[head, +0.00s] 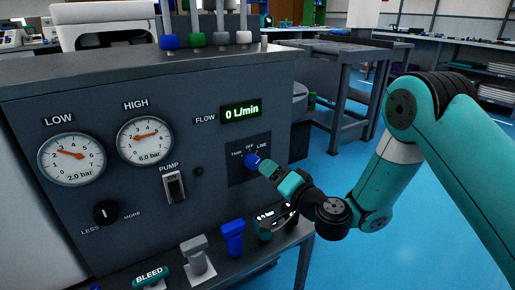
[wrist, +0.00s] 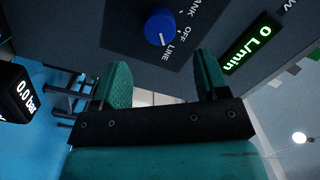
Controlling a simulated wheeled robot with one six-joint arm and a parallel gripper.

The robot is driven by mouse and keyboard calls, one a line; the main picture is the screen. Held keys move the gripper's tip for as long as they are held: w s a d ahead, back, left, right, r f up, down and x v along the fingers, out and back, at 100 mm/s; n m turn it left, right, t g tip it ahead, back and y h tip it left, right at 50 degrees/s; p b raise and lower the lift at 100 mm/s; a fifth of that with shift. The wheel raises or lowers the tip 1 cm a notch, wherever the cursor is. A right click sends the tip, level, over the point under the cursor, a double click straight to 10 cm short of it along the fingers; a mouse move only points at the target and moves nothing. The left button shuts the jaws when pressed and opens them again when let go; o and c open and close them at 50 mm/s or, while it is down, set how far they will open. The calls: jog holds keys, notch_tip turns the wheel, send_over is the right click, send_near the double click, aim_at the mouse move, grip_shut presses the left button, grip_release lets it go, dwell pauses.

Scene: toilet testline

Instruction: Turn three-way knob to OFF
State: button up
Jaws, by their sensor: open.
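The three-way knob (head: 251,161) is a round blue knob on the dark front panel, below the flow display. The labels TANK, OFF and LINE stand around it. In the wrist view the knob (wrist: 159,24) shows a white mark that appears to point towards LINE. My gripper (head: 266,168) is just in front and to the right of the knob in the head view. In the wrist view my gripper (wrist: 161,70) is open, with one teal finger at each side and nothing between them. The knob lies beyond the fingertips, and I see no contact there.
The flow display (head: 241,112) reads 0 L/min. Two gauges (head: 145,141), a pump switch (head: 174,187) and a black LESS/MORE knob (head: 105,212) are to the left. Grey (head: 199,258) and blue (head: 233,238) fittings stand on the shelf below. Blue floor is free at right.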

aim_at(257, 163)
jog(key=shift+w+a+r+p, duration=0.3)
jog(key=shift+w+a+p, duration=0.15)
jog(key=shift+p, duration=0.75)
jog(key=shift+f+p+x, duration=0.2)
jog(key=shift+p+x, duration=0.3)
jog(key=shift+x, duration=0.9)
jog(key=shift+f+p+x, duration=0.15)
jog(key=shift+p+x, duration=0.35)
jog(key=shift+x, duration=0.85)
jog(key=c, duration=0.9)
